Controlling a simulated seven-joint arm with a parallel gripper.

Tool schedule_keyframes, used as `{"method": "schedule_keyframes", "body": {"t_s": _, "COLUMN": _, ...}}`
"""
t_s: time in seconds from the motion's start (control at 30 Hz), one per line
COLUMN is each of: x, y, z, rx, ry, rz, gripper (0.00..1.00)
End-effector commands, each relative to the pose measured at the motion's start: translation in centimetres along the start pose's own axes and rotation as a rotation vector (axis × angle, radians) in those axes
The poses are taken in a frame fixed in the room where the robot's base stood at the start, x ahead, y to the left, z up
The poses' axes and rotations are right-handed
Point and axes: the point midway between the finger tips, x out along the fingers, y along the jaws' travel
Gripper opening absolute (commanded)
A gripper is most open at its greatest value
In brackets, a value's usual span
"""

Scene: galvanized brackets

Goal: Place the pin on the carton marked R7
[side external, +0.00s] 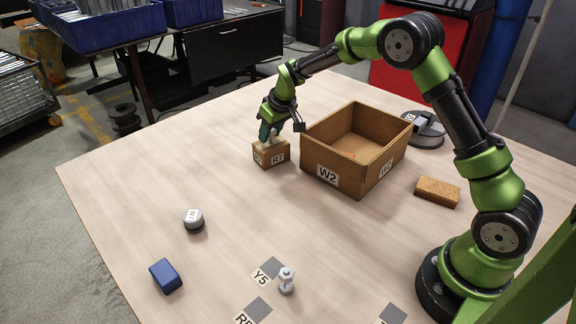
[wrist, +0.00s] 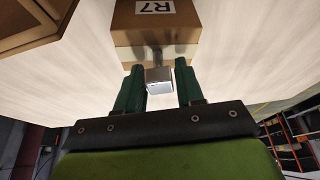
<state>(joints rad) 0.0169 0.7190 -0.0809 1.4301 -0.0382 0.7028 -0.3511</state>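The carton marked R7 (side external: 271,155) is a small brown box on the table, left of the large W2 box; its label side also shows in the wrist view (wrist: 155,22). My gripper (side external: 268,134) is low over this carton. In the wrist view, the pin (wrist: 159,80), silver with a blocky head and a narrower stem, lies between the green fingertips (wrist: 160,82). In the side view the fingers mostly hide the pin.
The open W2 box (side external: 335,182) stands close to the right of the carton. A cork-like block (side external: 437,192), a spool (side external: 425,130), a grey cylinder (side external: 194,220), a blue block (side external: 165,275) and a bolt-like piece (side external: 286,281) stand apart. The table's left middle is clear.

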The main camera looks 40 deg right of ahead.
Motion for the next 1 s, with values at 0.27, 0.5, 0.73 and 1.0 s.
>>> {"method": "schedule_keyframes", "body": {"t_s": 0.27, "x": 0.0, "y": 0.0, "z": 0.0, "rx": 0.0, "ry": 0.0, "rz": 0.0, "gripper": 0.57}}
{"method": "schedule_keyframes", "body": {"t_s": 0.5, "x": -0.9, "y": 0.0, "z": -0.2, "rx": 0.0, "ry": 0.003, "rz": 0.0, "gripper": 0.57}}
{"method": "schedule_keyframes", "body": {"t_s": 0.73, "x": -5.3, "y": 0.0, "z": -0.3, "rx": 0.0, "ry": 0.006, "rz": 0.0, "gripper": 0.57}}
{"method": "schedule_keyframes", "body": {"t_s": 1.0, "x": -10.5, "y": 0.0, "z": -0.2, "rx": -0.001, "ry": 0.003, "rz": 0.0, "gripper": 0.57}}
